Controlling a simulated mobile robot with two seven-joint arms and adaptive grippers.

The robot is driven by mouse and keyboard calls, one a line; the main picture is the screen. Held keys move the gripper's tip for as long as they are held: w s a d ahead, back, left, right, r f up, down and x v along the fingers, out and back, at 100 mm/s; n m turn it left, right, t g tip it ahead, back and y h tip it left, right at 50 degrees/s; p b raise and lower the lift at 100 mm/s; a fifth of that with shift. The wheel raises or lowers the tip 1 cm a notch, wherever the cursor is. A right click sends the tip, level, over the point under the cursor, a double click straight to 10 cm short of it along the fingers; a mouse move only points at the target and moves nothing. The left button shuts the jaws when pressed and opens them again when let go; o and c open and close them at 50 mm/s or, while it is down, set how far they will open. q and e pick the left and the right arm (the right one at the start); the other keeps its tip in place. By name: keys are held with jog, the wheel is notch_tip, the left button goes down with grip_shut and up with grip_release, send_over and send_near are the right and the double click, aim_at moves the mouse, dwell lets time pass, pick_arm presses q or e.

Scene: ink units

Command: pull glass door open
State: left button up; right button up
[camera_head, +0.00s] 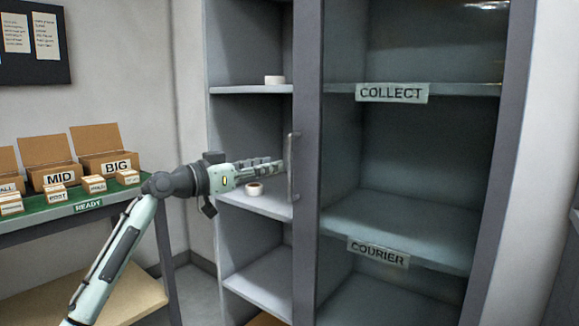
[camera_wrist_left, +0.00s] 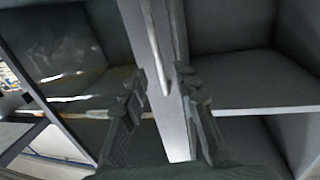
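The glass door (camera_head: 420,150) covers the right half of a grey cabinet, with shelves showing through it. Its vertical bar handle (camera_head: 292,167) stands on the door's dark left frame (camera_head: 308,120). My left gripper (camera_head: 280,167) reaches in from the left and has its fingertips close beside the handle. In the left wrist view the gripper (camera_wrist_left: 162,75) is open, and the handle (camera_wrist_left: 155,45) runs down between its two fingers in front of the door frame. I cannot tell whether a finger touches the handle. My right gripper is not in view.
Left of the door are open shelves with a tape roll (camera_head: 254,188) near my gripper and another (camera_head: 275,79) higher up. A green-topped table (camera_head: 60,212) with several cardboard boxes stands at the left. Signs reading COLLECT (camera_head: 391,93) and COURIER (camera_head: 378,252) are on the right-hand shelves.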

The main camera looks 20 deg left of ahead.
pick_arm(q)
jog(key=shift+p+x, duration=0.55)
jog(key=shift+x, duration=2.95)
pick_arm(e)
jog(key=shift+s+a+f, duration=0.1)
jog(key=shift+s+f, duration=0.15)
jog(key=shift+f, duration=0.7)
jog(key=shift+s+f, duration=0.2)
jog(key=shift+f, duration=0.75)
pick_arm(q)
jog(key=shift+d+f, duration=0.1)
jog(key=shift+c, duration=0.6)
grip_shut()
